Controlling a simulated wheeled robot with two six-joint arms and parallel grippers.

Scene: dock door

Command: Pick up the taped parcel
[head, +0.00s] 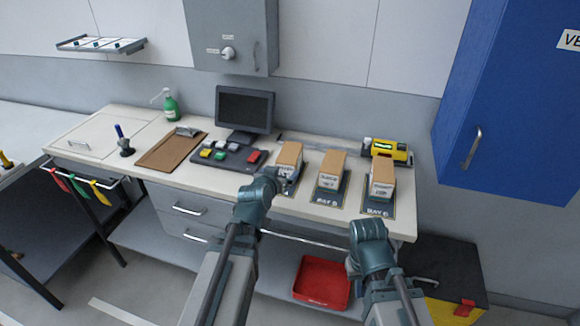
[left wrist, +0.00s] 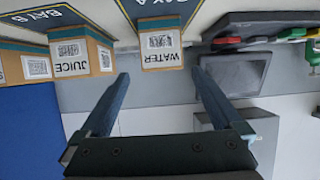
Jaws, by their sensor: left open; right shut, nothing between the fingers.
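Three tan parcels stand on mats on the bench. The left parcel (head: 290,154), labelled WATER in the left wrist view (left wrist: 163,46), is partly hidden by my left gripper (head: 276,180). The middle parcel (head: 332,166) is labelled JUICE in the left wrist view (left wrist: 84,60). The right parcel (head: 383,172) has a white front label too small to read. I cannot tell which is taped. My left gripper is open; its fingers, also in the left wrist view (left wrist: 160,74), point towards the WATER parcel with nothing between them. My right gripper (head: 367,230) is shut and empty before the bench's front edge.
A keypad with coloured buttons (head: 227,154) and a monitor (head: 245,108) stand left of the parcels. A yellow device (head: 387,150) stands behind the right parcel. A red bin (head: 322,282) sits below the bench. A blue cabinet (head: 510,100) hangs at the right.

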